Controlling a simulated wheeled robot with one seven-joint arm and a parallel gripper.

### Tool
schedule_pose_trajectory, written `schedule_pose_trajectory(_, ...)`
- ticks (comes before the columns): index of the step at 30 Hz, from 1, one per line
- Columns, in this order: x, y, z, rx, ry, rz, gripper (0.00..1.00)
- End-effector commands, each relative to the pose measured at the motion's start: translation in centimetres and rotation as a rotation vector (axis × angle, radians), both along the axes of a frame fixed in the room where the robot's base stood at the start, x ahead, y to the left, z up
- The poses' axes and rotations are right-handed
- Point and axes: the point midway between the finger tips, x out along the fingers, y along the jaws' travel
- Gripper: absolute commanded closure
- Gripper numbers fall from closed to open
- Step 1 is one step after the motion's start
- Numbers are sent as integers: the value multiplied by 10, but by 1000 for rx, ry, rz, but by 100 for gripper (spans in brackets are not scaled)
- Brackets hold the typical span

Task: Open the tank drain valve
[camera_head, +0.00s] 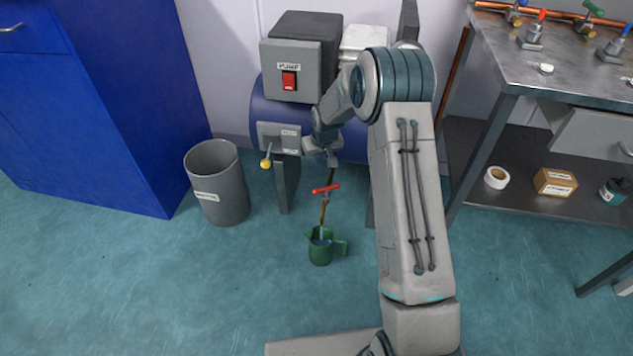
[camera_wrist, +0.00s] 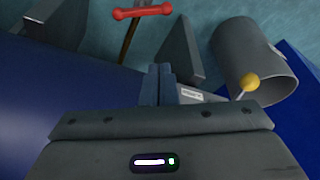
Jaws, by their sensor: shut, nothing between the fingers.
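A red valve handle (camera_head: 326,188) sits on a thin brown pipe below the blue tank (camera_head: 262,112), and lies roughly crosswise to the pipe. The red handle (camera_wrist: 146,11) also shows at the top of the wrist view. A green jug (camera_head: 319,252) stands on the floor under the pipe's end; something pale blue shows at its mouth, and I cannot tell whether it is liquid. My gripper (camera_head: 331,160) is shut and empty, above the red handle and apart from it. Its closed fingers (camera_wrist: 157,84) point toward the floor side in the wrist view.
A yellow-knobbed lever (camera_head: 265,163) sticks out at the tank's left front, beside a grey bin (camera_head: 217,184). A pump box with a red switch (camera_head: 289,80) sits on the tank. Tank legs (camera_head: 287,185) flank the pipe. A metal bench (camera_head: 520,75) stands at right.

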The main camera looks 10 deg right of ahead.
Motion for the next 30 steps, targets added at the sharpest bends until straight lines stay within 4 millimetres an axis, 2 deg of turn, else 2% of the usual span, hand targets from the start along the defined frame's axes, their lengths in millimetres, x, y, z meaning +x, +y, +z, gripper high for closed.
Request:
schedule_pose_trajectory(1, 7, 2, -13, 5, -3, 3, 100)
schedule_pose_trajectory(3, 14, 4, -23, 11, -10, 7, 100)
schedule_pose_trajectory(6, 19, 6, -33, 15, -17, 10, 100)
schedule_pose_trajectory(20, 21, 7, -37, 16, -20, 12, 100)
schedule_pose_trajectory(26, 26, 8, -54, 15, -18, 12, 100)
schedule_pose_trajectory(30, 33, 9, -76, 15, -18, 12, 100)
